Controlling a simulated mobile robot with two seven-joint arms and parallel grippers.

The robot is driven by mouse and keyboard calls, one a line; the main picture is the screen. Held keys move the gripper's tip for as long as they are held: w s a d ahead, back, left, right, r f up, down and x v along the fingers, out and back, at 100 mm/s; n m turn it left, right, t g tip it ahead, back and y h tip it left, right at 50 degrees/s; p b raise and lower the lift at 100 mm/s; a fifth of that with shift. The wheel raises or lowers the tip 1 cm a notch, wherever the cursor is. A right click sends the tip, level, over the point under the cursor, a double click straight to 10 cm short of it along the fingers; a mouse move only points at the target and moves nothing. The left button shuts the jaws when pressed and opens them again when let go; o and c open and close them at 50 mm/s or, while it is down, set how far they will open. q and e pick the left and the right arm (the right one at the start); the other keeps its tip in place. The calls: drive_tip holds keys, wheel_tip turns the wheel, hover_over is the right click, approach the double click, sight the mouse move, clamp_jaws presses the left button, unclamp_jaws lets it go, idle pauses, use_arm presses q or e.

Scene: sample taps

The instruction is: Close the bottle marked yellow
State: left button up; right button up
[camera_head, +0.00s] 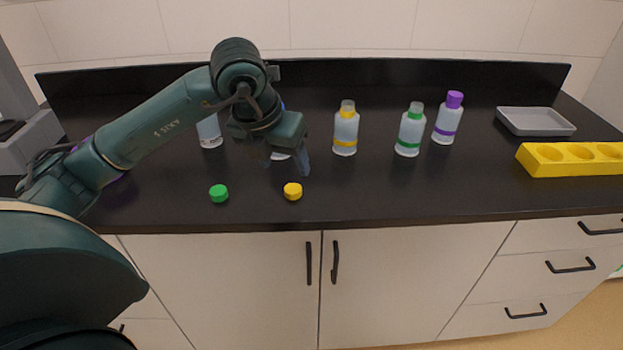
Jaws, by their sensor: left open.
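The bottle marked yellow (345,132) stands upright on the dark counter, with a yellow band and a yellow ring at its neck. Its top is pale and has no cap on it. A yellow cap (293,191) lies on the counter near the front edge, in front and to the left of that bottle. My left gripper (288,165) is open above the counter, behind the yellow cap and to the left of the bottle. Its fingers are partly hidden by the wrist. My right gripper is not in view.
A green cap (219,193) lies left of the yellow cap. A green-banded bottle (410,130) and a purple-capped bottle (448,118) stand to the right. Another bottle (209,132) stands behind my left arm. A grey tray (536,122) and a yellow rack (569,160) are at right.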

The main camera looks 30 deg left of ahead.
use_arm(q)
drive_tip(key=shift+w+a+r+n+y, duration=0.15)
drive_tip(key=shift+a+r+y, duration=0.2)
drive_tip(key=shift+a, duration=0.15)
drive_tip(key=shift+w+a+r+n+y, duration=0.15)
drive_tip(key=shift+a+r+y, duration=0.15)
drive_tip(key=shift+a, duration=0.2)
hover_over(292, 190)
drive_tip(key=s, duration=0.2)
wheel_tip(292, 190, down, 8)
drive_tip(key=shift+s+r, duration=0.1)
drive_tip(key=shift+r, duration=0.15)
drive_tip(key=shift+d+p+x, duration=0.15)
drive_tip(key=shift+p+x, duration=0.25)
drive_tip(key=shift+x, duration=0.9)
drive_tip(key=shift+d+p+x, duration=0.15)
drive_tip(key=shift+p+x, duration=0.25)
drive_tip(key=shift+x, duration=0.9)
drive_tip(key=shift+s+f, duration=0.1)
drive_tip(key=shift+s, duration=0.05)
